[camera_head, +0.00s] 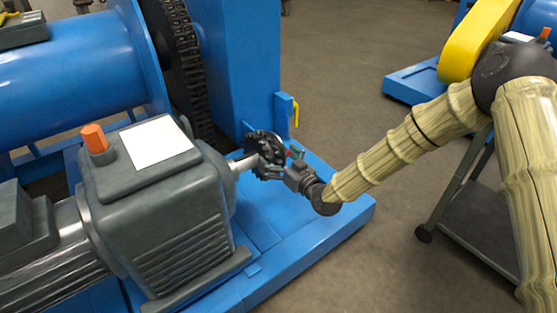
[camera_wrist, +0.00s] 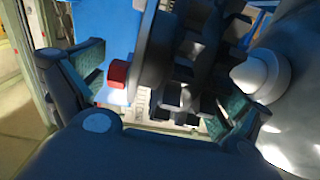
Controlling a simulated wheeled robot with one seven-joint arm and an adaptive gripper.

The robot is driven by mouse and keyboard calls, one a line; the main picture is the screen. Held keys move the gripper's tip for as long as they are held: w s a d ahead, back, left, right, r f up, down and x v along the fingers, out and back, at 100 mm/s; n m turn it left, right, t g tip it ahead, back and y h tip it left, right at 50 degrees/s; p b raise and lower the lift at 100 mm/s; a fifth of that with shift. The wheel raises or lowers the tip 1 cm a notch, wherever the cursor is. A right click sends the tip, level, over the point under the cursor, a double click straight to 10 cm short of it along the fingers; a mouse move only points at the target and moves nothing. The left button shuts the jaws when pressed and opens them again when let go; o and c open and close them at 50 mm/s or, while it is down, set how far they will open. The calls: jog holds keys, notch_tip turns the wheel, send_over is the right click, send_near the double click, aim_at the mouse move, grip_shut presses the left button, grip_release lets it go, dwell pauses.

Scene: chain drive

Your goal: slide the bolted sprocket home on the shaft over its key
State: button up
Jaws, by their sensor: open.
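The dark toothed sprocket (camera_head: 262,150) sits at the end of the bright shaft (camera_head: 243,163), which comes out of the grey gearbox. My gripper (camera_head: 280,168) is at the sprocket's near side. In the wrist view the sprocket (camera_wrist: 192,75) lies between the open fingers of my gripper (camera_wrist: 160,92), one finger on each side. I cannot tell whether either finger touches it. A red bolt-like piece (camera_wrist: 118,73) shows on the sprocket's left side. The pale shaft part (camera_wrist: 262,75) is at the right, by the gearbox. The key cannot be made out.
The grey gearbox (camera_head: 160,190) with an orange cap (camera_head: 95,138) stands on a blue base (camera_head: 320,215). A large chain wheel (camera_head: 185,70) and a blue upright (camera_head: 240,60) stand behind. A dark cart (camera_head: 485,210) is at the right. Floor shows between.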

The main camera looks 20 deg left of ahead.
jog(key=c, duration=1.9)
jog(key=shift+w+d+r, duration=0.1)
jog(key=shift+w+d, duration=0.95)
jog(key=shift+w, duration=0.35)
jog(key=shift+w+d+r, duration=0.1)
jog(key=shift+w+d, duration=0.9)
jog(key=shift+w, duration=0.35)
jog(key=shift+w+d+r, duration=0.1)
jog(key=shift+w+d, duration=0.95)
jog(key=shift+w, duration=0.35)
jog(key=shift+c, duration=0.2)
jog(key=shift+w+r, duration=0.1)
jog(key=shift+r, duration=0.15)
